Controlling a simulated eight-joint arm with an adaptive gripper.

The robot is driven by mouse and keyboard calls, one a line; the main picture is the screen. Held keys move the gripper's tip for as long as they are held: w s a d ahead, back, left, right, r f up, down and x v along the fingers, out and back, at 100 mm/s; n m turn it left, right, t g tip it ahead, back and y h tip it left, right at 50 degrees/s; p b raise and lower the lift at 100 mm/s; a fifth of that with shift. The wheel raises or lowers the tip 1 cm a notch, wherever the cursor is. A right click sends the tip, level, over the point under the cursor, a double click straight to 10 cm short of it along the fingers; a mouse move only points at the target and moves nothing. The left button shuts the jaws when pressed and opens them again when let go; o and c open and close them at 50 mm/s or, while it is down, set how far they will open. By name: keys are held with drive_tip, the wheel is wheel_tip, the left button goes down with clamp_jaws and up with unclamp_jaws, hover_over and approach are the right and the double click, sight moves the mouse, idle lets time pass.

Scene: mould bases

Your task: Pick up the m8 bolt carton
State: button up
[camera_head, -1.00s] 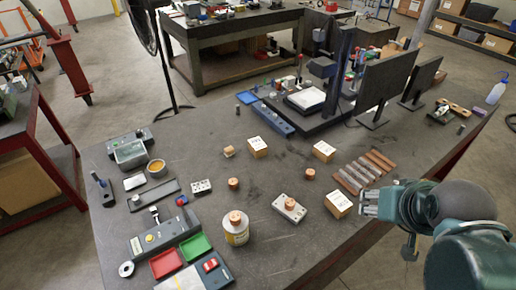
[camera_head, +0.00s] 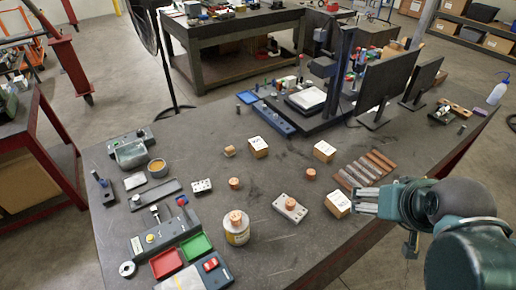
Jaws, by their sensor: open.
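Three small cardboard cartons with white labels stand on the dark table. One carton (camera_head: 338,205) is at the front right, one carton (camera_head: 324,151) is behind it, and one carton (camera_head: 258,147) is further left. Their print is too small to read, so I cannot tell which is the m8 bolt carton. My gripper (camera_head: 356,201) is open, just right of the front right carton, with its fingers pointing left at it. The fingertips are at or very near the carton's right side; I cannot tell whether they touch.
A row of brown and grey bars (camera_head: 364,169) lies just behind my gripper. A grey plate with a copper-coloured piece (camera_head: 290,208) lies left of the front right carton. Dark upright panels (camera_head: 385,85) stand at the back right.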

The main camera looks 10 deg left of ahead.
drive_tip(key=w+a+r+n+g, duration=0.1)
drive_tip(key=w+a+r+n, duration=0.15)
drive_tip(key=w, duration=0.35)
drive_tip(key=w+a+r+n+g, duration=0.1)
drive_tip(key=w+a+n, duration=0.25)
drive_tip(key=w, duration=0.35)
drive_tip(key=n+g+h+b, duration=0.2)
drive_tip(key=n+h, duration=0.1)
drive_tip(key=n, duration=1.6)
hover_over(257, 143)
drive_tip(key=s+a, duration=0.2)
drive_tip(key=f, duration=2.3)
drive_tip(key=shift+d+f, duration=0.15)
drive_tip(key=shift+d, duration=0.1)
drive_tip(key=shift+w+a+f+n+h, duration=0.1)
drive_tip(key=shift+a+f+n+h, duration=0.15)
drive_tip(key=shift+f+n+h, duration=0.05)
drive_tip(key=shift+x, duration=1.25)
